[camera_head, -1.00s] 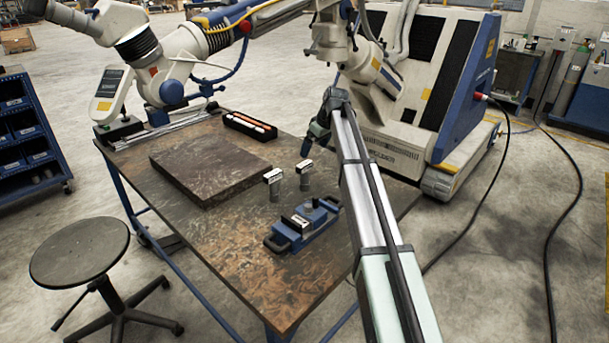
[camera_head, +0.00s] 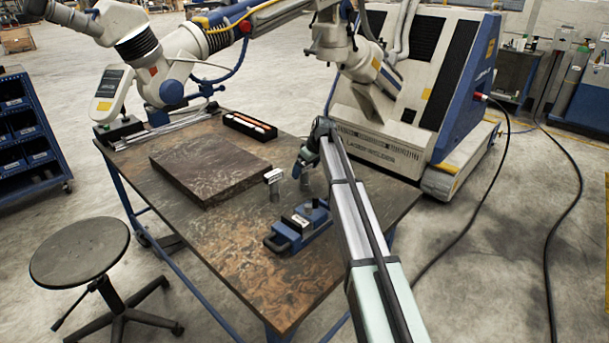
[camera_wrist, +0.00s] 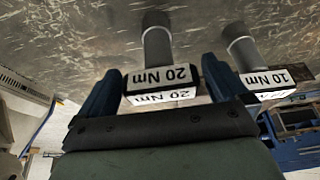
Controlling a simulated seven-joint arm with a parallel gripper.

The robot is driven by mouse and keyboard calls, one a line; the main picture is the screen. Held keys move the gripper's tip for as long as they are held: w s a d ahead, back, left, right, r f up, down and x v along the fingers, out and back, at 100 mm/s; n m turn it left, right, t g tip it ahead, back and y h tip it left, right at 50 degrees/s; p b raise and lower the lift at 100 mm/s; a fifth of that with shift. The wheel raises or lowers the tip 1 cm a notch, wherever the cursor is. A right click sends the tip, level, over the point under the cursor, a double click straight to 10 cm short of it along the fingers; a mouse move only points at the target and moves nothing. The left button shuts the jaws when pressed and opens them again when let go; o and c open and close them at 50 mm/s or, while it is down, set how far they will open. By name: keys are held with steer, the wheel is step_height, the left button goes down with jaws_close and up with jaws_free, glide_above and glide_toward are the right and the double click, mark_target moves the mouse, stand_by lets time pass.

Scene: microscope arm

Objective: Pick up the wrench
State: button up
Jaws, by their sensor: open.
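Two upright T-shaped wrenches with white labels stand on the table. The wrench marked 20 Nm (camera_wrist: 160,83) is between my gripper's blue fingers in the wrist view, its grey shaft (camera_wrist: 156,42) pointing up in that picture. In the head view it is mostly hidden, with part of its shaft (camera_head: 305,184) showing below my gripper (camera_head: 298,166). My gripper is open, with one finger (camera_wrist: 96,105) on each side of the 20 Nm head; I cannot tell whether they touch it. The wrench marked 10 Nm (camera_wrist: 262,82) stands beside it, outside the fingers, and shows left of my gripper in the head view (camera_head: 273,180).
A blue fixture (camera_head: 290,236) lies on the table (camera_head: 235,250) in front of the wrenches. A dark thick slab (camera_head: 209,165) lies left, and a black case (camera_head: 249,126) with orange-and-white items is behind. The table's front left is clear.

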steer(key=shift+x, duration=1.05)
steer(key=shift+c, duration=0.2)
steer(key=c, duration=1.1)
